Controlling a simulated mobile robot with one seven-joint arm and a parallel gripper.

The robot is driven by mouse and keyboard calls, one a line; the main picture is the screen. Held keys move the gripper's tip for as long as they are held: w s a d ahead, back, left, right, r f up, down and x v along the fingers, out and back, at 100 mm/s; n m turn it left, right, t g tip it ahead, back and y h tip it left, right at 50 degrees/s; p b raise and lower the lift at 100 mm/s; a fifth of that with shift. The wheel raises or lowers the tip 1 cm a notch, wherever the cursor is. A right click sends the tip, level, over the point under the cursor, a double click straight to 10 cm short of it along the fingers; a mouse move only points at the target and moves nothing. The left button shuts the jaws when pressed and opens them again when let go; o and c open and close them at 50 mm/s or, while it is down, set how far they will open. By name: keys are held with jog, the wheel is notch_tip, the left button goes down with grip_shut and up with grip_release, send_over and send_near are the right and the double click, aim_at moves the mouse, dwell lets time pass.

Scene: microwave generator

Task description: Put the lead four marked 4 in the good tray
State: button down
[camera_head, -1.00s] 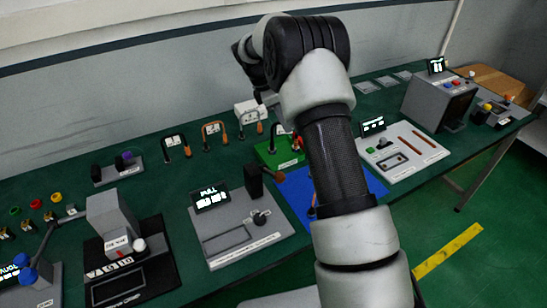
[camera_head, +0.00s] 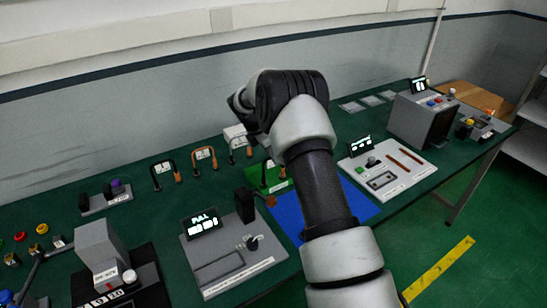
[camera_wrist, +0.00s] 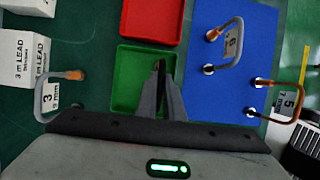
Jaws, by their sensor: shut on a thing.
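My gripper (camera_wrist: 161,92) points down over the green tray (camera_wrist: 125,92) in the wrist view. Its fingers are closed together on a thin dark piece, mostly hidden between them. It appears to be a lead, but no number on it can be read. The green tray also shows in the head view (camera_head: 262,180), where my arm hides the fingertips. No lead marked 4 can be made out. Other leads in the wrist view are one marked 3 (camera_wrist: 43,92) at the left, one marked 6 (camera_wrist: 237,46) on the blue mat, and one marked 5 (camera_wrist: 302,85) at the right.
A red tray (camera_wrist: 152,18) adjoins the green one. The blue mat (camera_wrist: 262,25) lies to its right. White lead boxes (camera_wrist: 22,58) stand at the left.

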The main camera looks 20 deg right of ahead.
jog(key=shift+f, duration=0.3)
jog(key=c, duration=1.9)
grip_release()
jog(key=shift+o, duration=0.2)
